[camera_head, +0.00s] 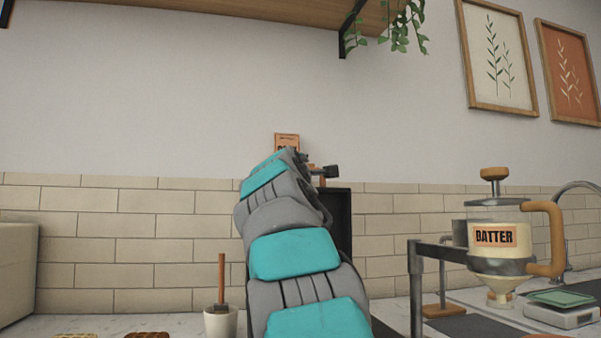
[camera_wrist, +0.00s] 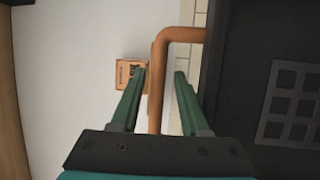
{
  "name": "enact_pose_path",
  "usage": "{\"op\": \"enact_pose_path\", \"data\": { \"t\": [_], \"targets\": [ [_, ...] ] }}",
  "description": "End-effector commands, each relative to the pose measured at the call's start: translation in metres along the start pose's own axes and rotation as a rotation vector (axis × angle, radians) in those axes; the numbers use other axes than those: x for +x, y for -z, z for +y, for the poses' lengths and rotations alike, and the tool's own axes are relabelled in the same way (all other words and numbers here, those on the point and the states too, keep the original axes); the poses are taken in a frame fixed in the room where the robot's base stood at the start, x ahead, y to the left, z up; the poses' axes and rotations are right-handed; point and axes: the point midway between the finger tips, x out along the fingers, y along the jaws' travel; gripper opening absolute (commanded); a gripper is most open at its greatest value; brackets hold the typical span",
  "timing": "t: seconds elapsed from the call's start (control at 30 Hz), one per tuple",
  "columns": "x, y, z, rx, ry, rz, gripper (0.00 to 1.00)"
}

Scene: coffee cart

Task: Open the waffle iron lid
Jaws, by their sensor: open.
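The waffle iron lid is a dark panel (camera_head: 343,215) that stands about upright behind my arm in the head view. In the wrist view the dark lid (camera_wrist: 235,75) fills the right side, with a grid of squares on its face. Its copper-coloured handle (camera_wrist: 180,35) bends out from the lid and runs down between my fingers. My gripper (camera_wrist: 160,74) is open, with one green finger on each side of the handle; I cannot tell whether either touches it. My arm hides the iron's base and most of the lid in the head view.
A batter dispenser (camera_head: 495,238) stands on a dark frame at the right, beside a small scale (camera_head: 562,313). A white cup (camera_head: 220,322) with a wooden-handled tool stands left of my arm. Waffles (camera_head: 147,335) lie at the bottom edge. A small card (camera_head: 286,139) shows behind my arm.

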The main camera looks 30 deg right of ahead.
Motion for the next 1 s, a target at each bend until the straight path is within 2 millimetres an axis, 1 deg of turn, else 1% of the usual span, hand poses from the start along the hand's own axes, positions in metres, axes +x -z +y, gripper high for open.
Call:
{"op": "enact_pose_path", "data": {
  "t": [0.17, 0.33, 0.57, 0.7, 0.8, 1.0],
  "targets": [
    [-0.002, 0.0, -0.001, -0.001, 0.002, 0.0, 0.5],
    [-0.012, 0.001, -0.002, -0.002, 0.002, 0.0, 0.5],
    [-0.038, 0.0, -0.001, -0.001, 0.0, 0.001, 0.5],
    [-0.057, 0.0, -0.001, 0.0, -0.001, 0.001, 0.5],
    [-0.068, 0.001, -0.002, 0.0, 0.001, 0.002, 0.5],
    [-0.077, 0.001, -0.004, -0.001, 0.005, 0.001, 0.5]
  ]
}}
